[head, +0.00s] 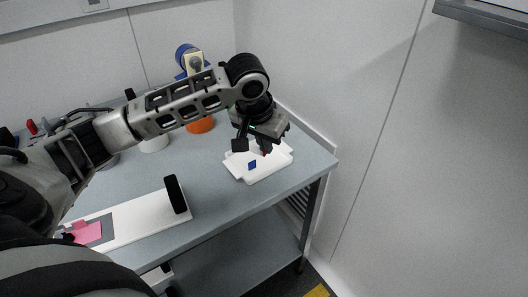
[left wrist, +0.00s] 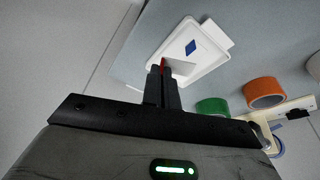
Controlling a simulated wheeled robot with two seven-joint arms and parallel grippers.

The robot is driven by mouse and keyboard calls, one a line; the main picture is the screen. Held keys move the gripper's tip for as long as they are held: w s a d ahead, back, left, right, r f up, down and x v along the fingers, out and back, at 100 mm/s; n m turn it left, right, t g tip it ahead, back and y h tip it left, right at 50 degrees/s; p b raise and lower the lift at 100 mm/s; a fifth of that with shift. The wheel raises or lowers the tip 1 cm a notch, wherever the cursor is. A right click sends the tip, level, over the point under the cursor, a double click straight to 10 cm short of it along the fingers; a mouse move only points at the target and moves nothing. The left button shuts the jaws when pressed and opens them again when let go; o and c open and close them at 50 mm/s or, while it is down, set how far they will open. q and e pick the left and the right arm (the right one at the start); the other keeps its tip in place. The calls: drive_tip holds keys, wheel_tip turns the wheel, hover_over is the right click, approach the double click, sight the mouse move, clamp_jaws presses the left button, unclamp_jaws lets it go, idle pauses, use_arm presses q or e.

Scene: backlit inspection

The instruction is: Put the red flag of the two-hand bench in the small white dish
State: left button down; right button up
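The small white dish (head: 270,172) sits near the right end of the grey table; it also shows in the left wrist view (left wrist: 213,63). A blue flag (head: 252,165) lies in it, also seen in the left wrist view (left wrist: 191,47). My left gripper (head: 259,148) is over the dish's far side, fingers nearly together. A small piece of red, the red flag (left wrist: 163,65), shows between its fingertips; the rest is hidden by the fingers. I cannot tell whether the flag touches the dish. My right gripper is not in view.
A white board (head: 140,218) with a black upright post (head: 176,194) and a pink sheet (head: 87,233) lies at the table's front left. Orange (left wrist: 264,92) and green (left wrist: 212,105) rolls stand behind, near the dish. The wall closes off the right side.

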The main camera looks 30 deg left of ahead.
use_arm(q)
drive_tip(key=w+a+f, duration=0.1)
drive_tip(key=w+f, duration=0.1)
drive_tip(key=w+a+f, duration=0.3)
drive_tip(key=w+f, duration=0.1)
drive_tip(key=f, duration=0.1)
drive_tip(key=shift+w+a, duration=0.1)
drive_tip(key=shift+a, duration=0.15)
drive_tip(key=shift+s+x, duration=0.2)
drive_tip(key=shift+x, duration=0.65)
drive_tip(key=shift+s+x, duration=0.2)
drive_tip(key=shift+x, duration=0.6)
drive_tip(key=shift+a+f, duration=0.1)
drive_tip(key=shift+f, duration=0.05)
drive_tip(key=c, duration=1.7)
unclamp_jaws()
